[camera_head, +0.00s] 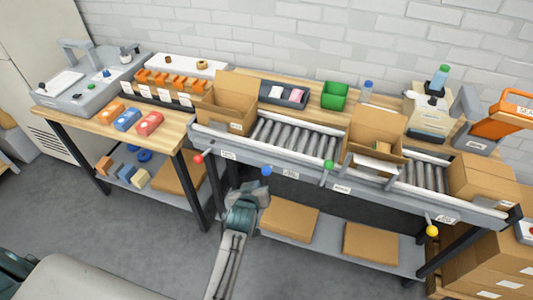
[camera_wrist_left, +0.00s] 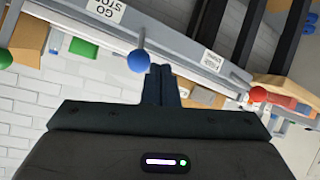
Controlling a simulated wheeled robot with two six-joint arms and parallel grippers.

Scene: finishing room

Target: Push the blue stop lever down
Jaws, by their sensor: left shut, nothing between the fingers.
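The blue stop lever (camera_head: 266,170) is a round blue knob on a short stem at the front rail of the roller conveyor (camera_head: 340,186). In the left wrist view the blue knob (camera_wrist_left: 138,61) sits just beside my fingertips, with its stem meeting the grey rail. My left gripper (camera_head: 258,186) is shut and empty, just below the blue knob in the head view. Its closed fingers (camera_wrist_left: 161,72) show in the wrist view; I cannot tell whether they touch the knob. My right gripper is not in view.
A red knob (camera_head: 198,159), a green knob (camera_head: 328,164) and a yellow knob (camera_head: 432,231) stand along the same rail. Open cardboard boxes (camera_head: 229,115) sit on the conveyor. A lower shelf (camera_head: 330,251) with flat boxes lies beneath. Grey floor is clear in front.

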